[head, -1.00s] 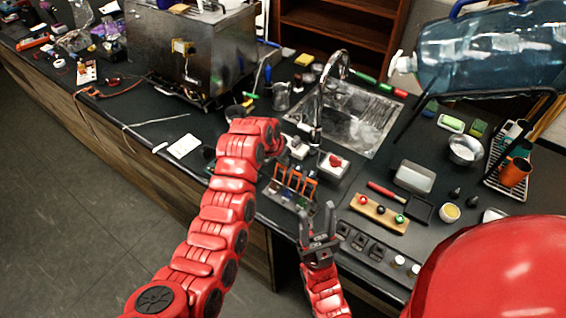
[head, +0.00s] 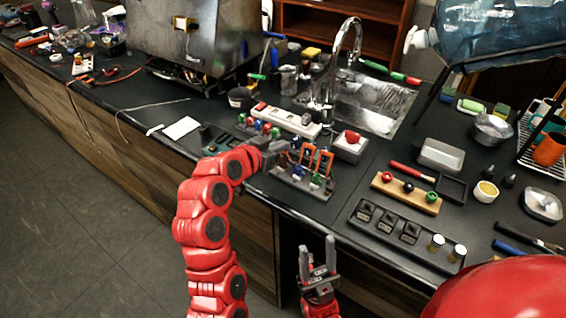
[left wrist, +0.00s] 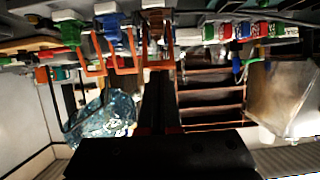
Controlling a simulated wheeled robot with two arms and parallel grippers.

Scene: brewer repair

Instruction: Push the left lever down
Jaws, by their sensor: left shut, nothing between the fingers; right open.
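A dark block with orange lever loops stands at the counter's front edge. In the head view the middle lever (head: 308,153) and the right lever (head: 325,161) stand up, and my left gripper hides most of the left lever. My left gripper (head: 278,147) is shut and empty, at the left end of the block. In the upside-down left wrist view the left lever (left wrist: 158,55) is directly beyond the fingertips (left wrist: 159,76); I cannot tell whether they touch. My right gripper (head: 317,252) is open and empty, low in front of the counter.
A white power strip (head: 287,121) and a white box with a red button (head: 351,146) are behind the block. A wooden board with coloured knobs (head: 405,194) and a row of black switches (head: 388,228) lie to the right. A sink (head: 372,108) is farther back.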

